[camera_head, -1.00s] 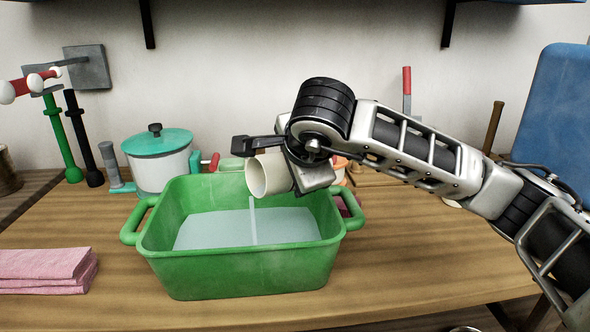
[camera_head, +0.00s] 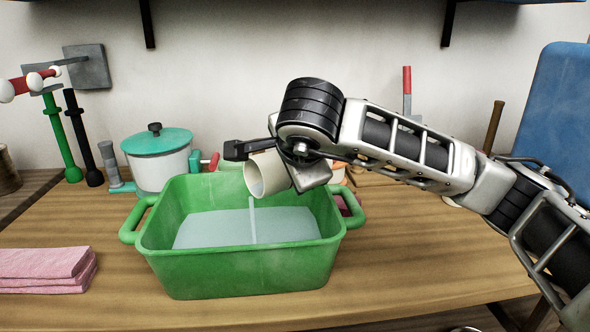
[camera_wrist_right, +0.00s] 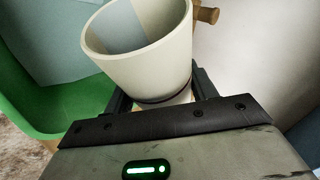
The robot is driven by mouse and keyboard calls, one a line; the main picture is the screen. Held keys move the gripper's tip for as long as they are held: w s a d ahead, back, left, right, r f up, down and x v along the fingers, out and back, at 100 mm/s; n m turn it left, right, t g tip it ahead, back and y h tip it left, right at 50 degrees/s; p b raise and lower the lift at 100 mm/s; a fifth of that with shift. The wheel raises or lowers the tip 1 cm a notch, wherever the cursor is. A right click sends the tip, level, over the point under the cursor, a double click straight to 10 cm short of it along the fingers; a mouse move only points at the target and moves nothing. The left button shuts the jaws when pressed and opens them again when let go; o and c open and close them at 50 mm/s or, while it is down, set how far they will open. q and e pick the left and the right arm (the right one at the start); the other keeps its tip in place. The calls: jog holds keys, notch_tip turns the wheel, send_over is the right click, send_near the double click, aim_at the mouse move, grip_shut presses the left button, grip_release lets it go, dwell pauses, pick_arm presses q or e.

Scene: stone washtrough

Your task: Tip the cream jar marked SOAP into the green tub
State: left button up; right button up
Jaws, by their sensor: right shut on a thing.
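The cream jar (camera_head: 268,176) is tilted over the green tub, its mouth facing down and to the left. A thin pale stream falls from it into the tub. No SOAP marking shows. My right gripper (camera_head: 262,150) is shut on the jar, above the tub's back half; the wrist view also shows the jar (camera_wrist_right: 143,50) between the fingers, with pale liquid inside. The green tub (camera_head: 240,268) stands on the wooden worktop with pale bluish liquid in it. Its green wall also shows in the wrist view (camera_wrist_right: 40,115). My left gripper is not in view.
A folded pink cloth (camera_head: 45,268) lies left of the tub. A white pot with a teal lid (camera_head: 158,160) stands behind it. Green and black taps (camera_head: 60,140) rise at the back left. A blue panel (camera_head: 560,110) stands at the right. The front right worktop is clear.

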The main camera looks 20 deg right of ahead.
jog(key=shift+a+r, duration=0.15)
dwell(0.3)
